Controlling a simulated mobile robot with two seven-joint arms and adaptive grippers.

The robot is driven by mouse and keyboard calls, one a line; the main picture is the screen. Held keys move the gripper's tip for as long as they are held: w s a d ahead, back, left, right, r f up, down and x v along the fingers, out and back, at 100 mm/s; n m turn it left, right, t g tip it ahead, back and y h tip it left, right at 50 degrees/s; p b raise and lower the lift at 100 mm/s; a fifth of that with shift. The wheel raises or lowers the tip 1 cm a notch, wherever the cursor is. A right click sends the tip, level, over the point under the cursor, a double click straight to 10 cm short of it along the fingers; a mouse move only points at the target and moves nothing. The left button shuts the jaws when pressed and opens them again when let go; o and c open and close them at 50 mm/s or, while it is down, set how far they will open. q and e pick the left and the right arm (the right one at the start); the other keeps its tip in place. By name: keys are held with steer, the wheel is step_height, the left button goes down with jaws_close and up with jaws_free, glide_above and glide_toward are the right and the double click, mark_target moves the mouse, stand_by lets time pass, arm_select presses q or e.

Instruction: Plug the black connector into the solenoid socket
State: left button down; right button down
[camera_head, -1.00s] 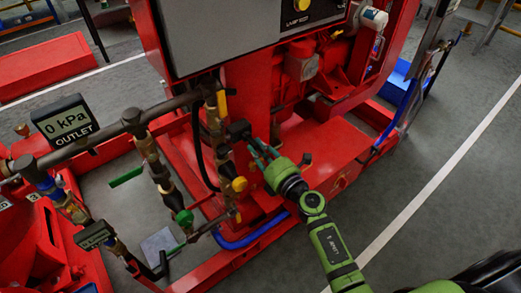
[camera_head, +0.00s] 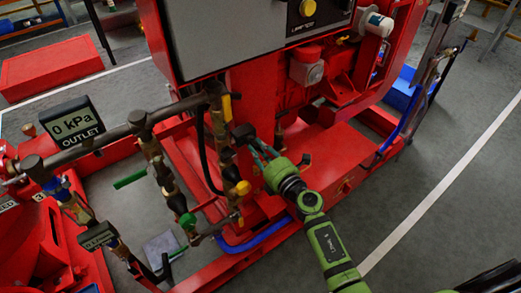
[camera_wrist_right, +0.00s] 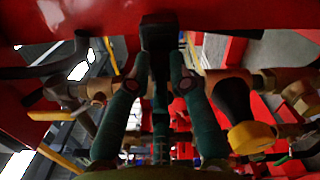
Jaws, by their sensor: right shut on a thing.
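The black connector (camera_head: 243,132) is held at the tips of my right gripper (camera_head: 257,146), beside the brass valve pipework on the front of the red pumpset. In the right wrist view the black connector (camera_wrist_right: 159,36) sits between the two green fingertips (camera_wrist_right: 159,62), near a red surface at the top. My right gripper is shut on it. The solenoid socket cannot be made out; it may be hidden behind the connector or among the pipework. My left gripper is not in view.
Vertical pipes with a yellow-capped fitting (camera_head: 242,188) and a green-handled valve (camera_head: 187,221) stand left of my right gripper. A black hose (camera_head: 203,160) and a blue hose (camera_head: 250,241) run close by. An outlet gauge (camera_head: 69,121) stands at left. Grey floor at right is open.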

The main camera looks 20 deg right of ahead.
steer(key=shift+r, duration=0.1)
steer(key=c, duration=1.4)
jaws_free()
steer(key=shift+w, duration=0.1)
steer(key=o, duration=0.3)
steer(key=shift+a, duration=0.1)
steer(key=shift+o, duration=0.2)
steer(key=shift+s+d, duration=0.2)
steer(key=shift+s, duration=0.25)
steer(key=v, duration=1.1)
